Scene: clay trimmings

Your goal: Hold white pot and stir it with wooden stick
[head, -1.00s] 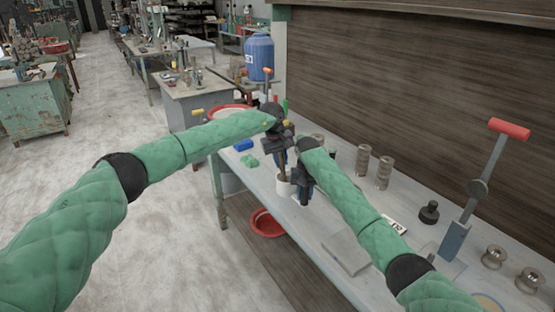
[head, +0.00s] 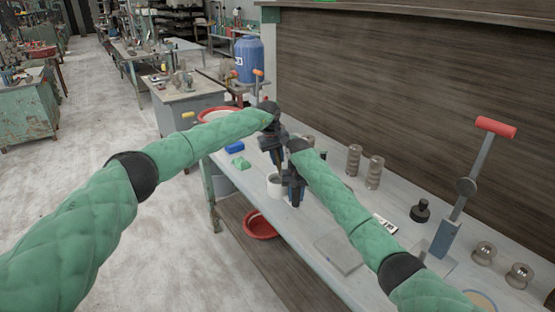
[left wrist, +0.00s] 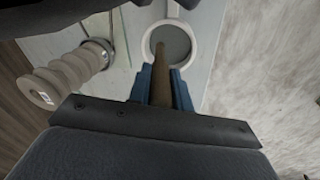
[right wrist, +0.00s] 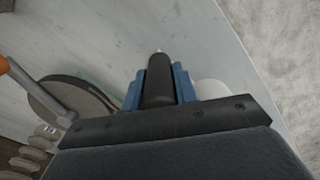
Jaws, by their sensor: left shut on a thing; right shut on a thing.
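The white pot (head: 275,187) stands upright near the front edge of the workbench. In the left wrist view, its open round mouth (left wrist: 187,60) faces me. My left gripper (head: 277,162) is above the pot, shut on the wooden stick (left wrist: 160,82). The stick's end overlaps the mouth; I cannot tell how deep it reaches. My right gripper (head: 294,195) is beside the pot, on its right. It is shut on a dark rounded thing (right wrist: 158,85) with a small pale tip. In the right wrist view, a white rounded edge, likely the pot (right wrist: 210,89), shows beside the fingers.
A blue block (head: 235,147) and green pieces (head: 241,163) lie left of the pot. Ribbed spools (head: 354,160) and a red-handled lever tool (head: 466,187) stand to the right. A red basin (head: 260,225) sits below the bench. The wooden wall (head: 420,100) rises behind.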

